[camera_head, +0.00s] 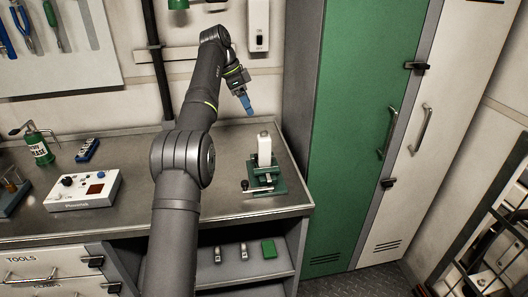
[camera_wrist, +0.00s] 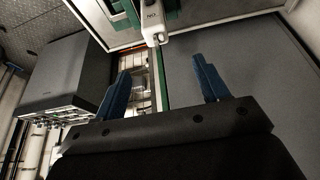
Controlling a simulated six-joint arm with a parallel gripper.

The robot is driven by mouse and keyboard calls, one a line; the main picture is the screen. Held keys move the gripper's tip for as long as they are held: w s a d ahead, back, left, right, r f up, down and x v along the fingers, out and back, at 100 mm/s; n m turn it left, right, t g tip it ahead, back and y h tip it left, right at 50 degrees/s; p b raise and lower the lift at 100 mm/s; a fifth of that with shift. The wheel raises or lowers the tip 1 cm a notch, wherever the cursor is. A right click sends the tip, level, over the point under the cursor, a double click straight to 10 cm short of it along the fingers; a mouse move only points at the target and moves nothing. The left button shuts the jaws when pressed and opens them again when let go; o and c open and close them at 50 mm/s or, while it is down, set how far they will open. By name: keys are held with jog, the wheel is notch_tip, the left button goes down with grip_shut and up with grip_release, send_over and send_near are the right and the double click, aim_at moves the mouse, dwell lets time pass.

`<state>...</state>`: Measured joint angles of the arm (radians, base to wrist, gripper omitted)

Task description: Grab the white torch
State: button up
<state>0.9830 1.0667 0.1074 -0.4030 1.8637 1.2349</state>
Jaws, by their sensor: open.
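A white, upright, block-like object (camera_head: 264,148), which may be the torch, stands in a green clamp-like stand (camera_head: 268,177) near the right end of the counter. My gripper (camera_head: 248,107), with blue fingers, is above and slightly left of it, apart from it, and points down. In the wrist view the two blue fingers of my gripper (camera_wrist: 162,78) are spread with nothing between them. A white thing with dark lettering (camera_wrist: 152,27) is at the top centre of that view, beyond the fingertips, with green beside it. It seems to be the same object.
The grey counter (camera_head: 228,188) is bare around the stand. A green locker (camera_head: 355,120) stands close on the right. A white box (camera_head: 258,25) hangs on the wall.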

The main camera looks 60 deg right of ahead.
aim_at(263, 137)
jog(key=x, duration=1.2)
jog(key=shift+a, duration=0.1)
jog(key=shift+a+x, duration=0.15)
jog(key=shift+x, duration=1.15)
jog(key=shift+a+x, duration=0.15)
jog(key=shift+x, duration=1.15)
jog(key=shift+s, duration=0.15)
jog(key=shift+c, duration=0.2)
jog(key=c, duration=1.1)
jog(key=shift+c, duration=0.7)
jog(key=shift+r, duration=0.1)
